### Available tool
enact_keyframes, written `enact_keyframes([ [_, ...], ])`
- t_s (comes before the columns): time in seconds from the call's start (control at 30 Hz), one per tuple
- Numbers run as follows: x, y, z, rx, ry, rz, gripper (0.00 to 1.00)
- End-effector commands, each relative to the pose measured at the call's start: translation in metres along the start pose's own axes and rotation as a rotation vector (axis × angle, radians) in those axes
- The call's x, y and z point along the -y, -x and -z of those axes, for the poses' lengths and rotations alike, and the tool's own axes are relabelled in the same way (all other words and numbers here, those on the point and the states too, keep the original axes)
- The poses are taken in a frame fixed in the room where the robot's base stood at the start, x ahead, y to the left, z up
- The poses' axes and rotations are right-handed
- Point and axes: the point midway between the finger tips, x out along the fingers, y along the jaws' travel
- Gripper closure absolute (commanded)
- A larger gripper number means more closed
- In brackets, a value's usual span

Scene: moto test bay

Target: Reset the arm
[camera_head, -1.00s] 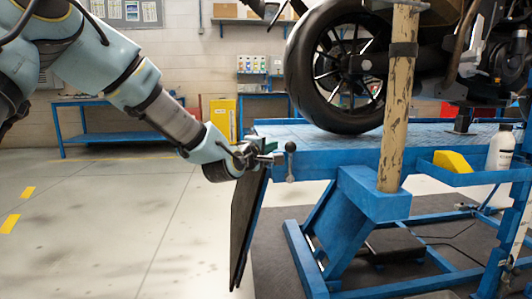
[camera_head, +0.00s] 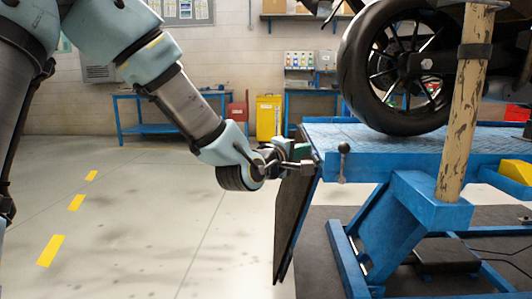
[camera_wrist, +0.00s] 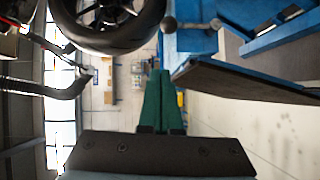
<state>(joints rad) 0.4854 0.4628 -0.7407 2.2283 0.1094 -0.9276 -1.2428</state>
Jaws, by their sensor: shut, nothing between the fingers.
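My arm reaches in from the upper left in the head view, and my gripper (camera_head: 304,164) is at the left end of the blue lift table (camera_head: 375,152). In the wrist view my gripper (camera_wrist: 163,80) shows its two green fingers closed together with nothing between them. In the head view it sits close to the table's edge and the top of the dark hanging flap (camera_head: 291,225). I cannot tell whether it touches them.
A motorcycle wheel (camera_head: 395,65) stands on the lift table. A wooden post (camera_head: 468,100) rises in front of it. A ball-ended lever (camera_head: 343,150) is at the table's edge. A yellow cabinet (camera_head: 268,118) and a blue bench (camera_head: 165,128) stand at the back. The floor at left is clear.

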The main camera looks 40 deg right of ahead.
Motion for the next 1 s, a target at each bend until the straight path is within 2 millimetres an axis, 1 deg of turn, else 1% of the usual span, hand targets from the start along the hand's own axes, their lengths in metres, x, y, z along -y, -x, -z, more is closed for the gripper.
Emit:
enact_keyframes([
  [0.2, 0.000, 0.001, 0.001, -0.001, -0.001, 0.001, 1.00],
  [0.27, 0.003, 0.002, 0.005, -0.007, -0.014, 0.013, 1.00],
  [0.37, 0.020, 0.011, 0.026, -0.033, -0.079, 0.083, 1.00],
  [0.47, 0.051, 0.033, 0.066, -0.076, -0.195, 0.222, 1.00],
  [0.5, 0.066, 0.047, 0.086, -0.094, -0.248, 0.293, 1.00],
  [0.57, 0.088, 0.072, 0.115, -0.114, -0.325, 0.407, 1.00],
  [0.6, 0.102, 0.090, 0.133, -0.122, -0.368, 0.486, 1.00],
  [0.67, 0.122, 0.121, 0.159, -0.130, -0.424, 0.601, 1.00],
  [0.7, 0.134, 0.143, 0.174, -0.131, -0.455, 0.677, 1.00],
  [0.77, 0.150, 0.179, 0.194, -0.125, -0.491, 0.791, 1.00],
  [0.8, 0.160, 0.204, 0.206, -0.117, -0.508, 0.866, 1.00],
  [0.87, 0.173, 0.244, 0.219, -0.096, -0.523, 0.975, 1.00],
  [0.9, 0.180, 0.270, 0.226, -0.078, -0.527, 1.043, 1.00],
  [0.97, 0.190, 0.309, 0.231, -0.045, -0.522, 1.138, 1.00],
  [1.0, 0.195, 0.333, 0.233, -0.020, -0.513, 1.191, 1.00],
])
